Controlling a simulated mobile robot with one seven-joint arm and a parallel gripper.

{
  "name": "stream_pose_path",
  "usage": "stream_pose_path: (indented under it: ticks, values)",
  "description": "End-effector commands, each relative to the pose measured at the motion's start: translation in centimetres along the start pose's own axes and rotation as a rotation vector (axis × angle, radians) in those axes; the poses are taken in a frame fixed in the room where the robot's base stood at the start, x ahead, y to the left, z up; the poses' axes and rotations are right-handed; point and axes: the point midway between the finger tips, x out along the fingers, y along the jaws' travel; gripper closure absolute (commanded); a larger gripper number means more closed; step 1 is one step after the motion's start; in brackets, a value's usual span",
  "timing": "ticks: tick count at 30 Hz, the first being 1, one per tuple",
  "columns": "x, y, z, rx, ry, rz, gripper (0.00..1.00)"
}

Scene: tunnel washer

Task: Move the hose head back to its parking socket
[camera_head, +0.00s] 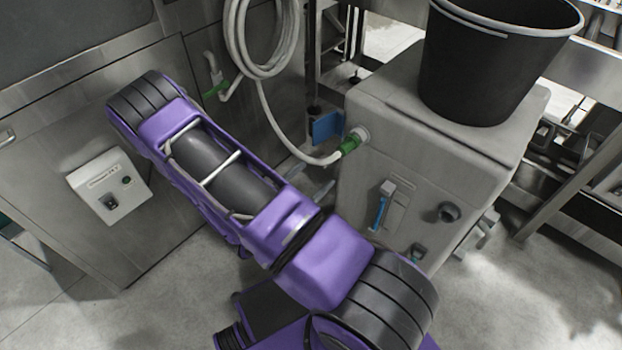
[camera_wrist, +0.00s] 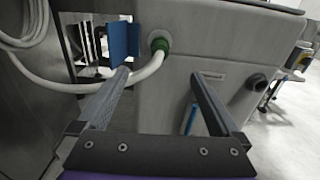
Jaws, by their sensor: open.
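A white hose (camera_head: 262,110) hangs in coils on the steel wall, and its lower loop runs to a green hose head (camera_head: 350,143) at a pale round fitting on the grey box. In the wrist view the hose (camera_wrist: 75,87) curves up to the green head (camera_wrist: 159,43) on the box face. A dark round port (camera_head: 448,212) sits lower right on the box; it also shows in the wrist view (camera_wrist: 255,82). I cannot tell which fitting is the parking socket. My gripper (camera_wrist: 158,76) is open, fingers wide apart, with nothing gripped; the head view does not show it.
A black bucket (camera_head: 490,60) stands on the grey box (camera_head: 375,105). A blue plate (camera_head: 327,127) is left of the hose head, and a blue-handled part (camera_head: 382,205) is on the box front. A control box (camera_head: 110,186) is on the left panel. Floor is clear lower left.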

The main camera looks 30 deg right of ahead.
Motion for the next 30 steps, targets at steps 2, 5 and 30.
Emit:
stream_pose_path:
  ticks: [2,5,30]
  values:
    - [0.8,-0.1,0.0,0.001,0.0,-0.003,0.0]
    - [2.1,-0.1,0.0,0.001,0.0,-0.005,0.0]
    - [11.2,0.0,0.0,0.001,0.0,-0.002,0.0]
